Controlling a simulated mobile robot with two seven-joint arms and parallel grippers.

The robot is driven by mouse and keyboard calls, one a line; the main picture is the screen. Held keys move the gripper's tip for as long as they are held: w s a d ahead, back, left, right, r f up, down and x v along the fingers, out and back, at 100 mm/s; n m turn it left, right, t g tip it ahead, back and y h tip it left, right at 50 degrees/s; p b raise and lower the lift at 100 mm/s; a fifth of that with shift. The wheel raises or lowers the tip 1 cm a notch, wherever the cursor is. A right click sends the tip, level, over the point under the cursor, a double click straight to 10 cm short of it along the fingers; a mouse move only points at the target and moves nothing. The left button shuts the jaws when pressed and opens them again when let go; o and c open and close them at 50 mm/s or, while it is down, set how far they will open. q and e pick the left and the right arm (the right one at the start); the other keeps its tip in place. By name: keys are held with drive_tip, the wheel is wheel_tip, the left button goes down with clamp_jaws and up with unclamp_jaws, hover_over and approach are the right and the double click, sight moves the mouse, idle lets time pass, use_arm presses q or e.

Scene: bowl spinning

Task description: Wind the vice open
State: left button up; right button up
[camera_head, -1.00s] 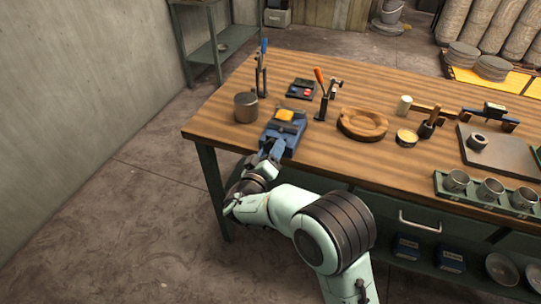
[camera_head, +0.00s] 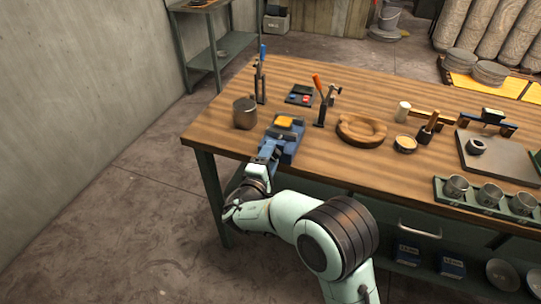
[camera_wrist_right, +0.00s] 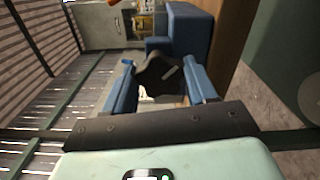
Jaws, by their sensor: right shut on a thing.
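The blue vice (camera_head: 279,148) stands at the table's near left edge with a yellow block (camera_head: 284,122) in its top; the block also shows in the right wrist view (camera_wrist_right: 144,24). My right gripper (camera_head: 264,160) is at the vice's front end, just off the table edge. In the right wrist view, its two blue fingers (camera_wrist_right: 162,88) are on either side of a dark lobed handle (camera_wrist_right: 158,72), shut on it. The vice's blue body (camera_wrist_right: 188,32) is just beyond. The jaw gap is too small to tell. My left gripper is out of view.
Floor is clear left of the wooden table (camera_head: 225,115).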

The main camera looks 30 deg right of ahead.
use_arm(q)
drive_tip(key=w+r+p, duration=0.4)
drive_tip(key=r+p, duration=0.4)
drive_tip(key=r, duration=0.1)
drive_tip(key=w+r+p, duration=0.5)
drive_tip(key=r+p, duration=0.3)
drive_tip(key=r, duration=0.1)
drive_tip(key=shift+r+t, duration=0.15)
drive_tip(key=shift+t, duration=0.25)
use_arm(e)
drive_tip(key=shift+w+a+n, duration=0.1)
drive_tip(key=shift+n, duration=6.6)
drive_tip(key=shift+w+a+n, duration=0.1)
drive_tip(key=shift+n, duration=6.6)
drive_tip(key=shift+s+n, duration=0.1)
drive_tip(key=shift+n, duration=0.2)
drive_tip(key=o, duration=1.1)
drive_tip(key=shift+c, duration=0.2)
